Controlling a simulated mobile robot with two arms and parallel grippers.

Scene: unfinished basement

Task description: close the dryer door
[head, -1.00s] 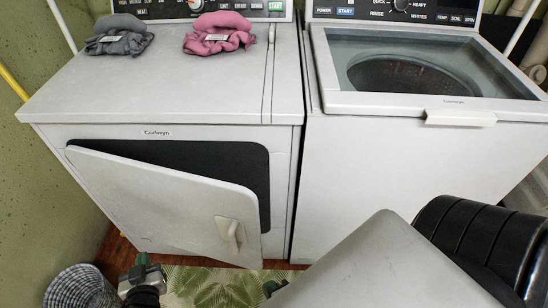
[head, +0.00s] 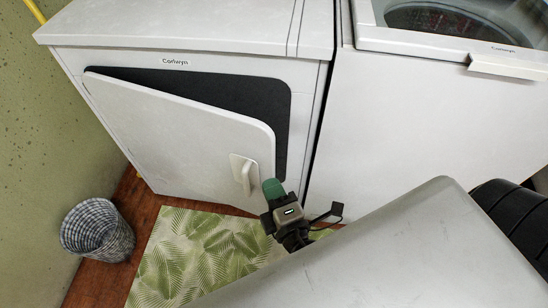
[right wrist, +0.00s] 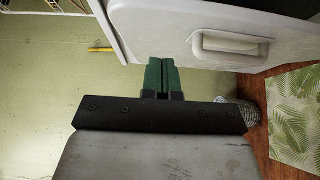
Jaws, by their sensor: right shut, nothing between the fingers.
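The white dryer (head: 310,100) stands at left, its front facing me. Its white door (head: 180,125) hangs ajar, swung out from the left side, and the dark opening (head: 220,85) shows along its top and right. The door handle (head: 242,174) is near the door's free right edge. My right gripper (head: 272,188), with green fingertips, is shut and empty just right of the handle. In the right wrist view its closed fingers (right wrist: 162,78) are below the door's edge (right wrist: 185,30), with the handle to the right; contact cannot be told. My left gripper is not in view.
A white washer (head: 410,130) stands close on the right, with its own glass-topped lid. A woven basket (head: 97,230) stands on the wood floor at left by the green wall. A leaf-patterned mat (head: 190,255) lies before the dryer.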

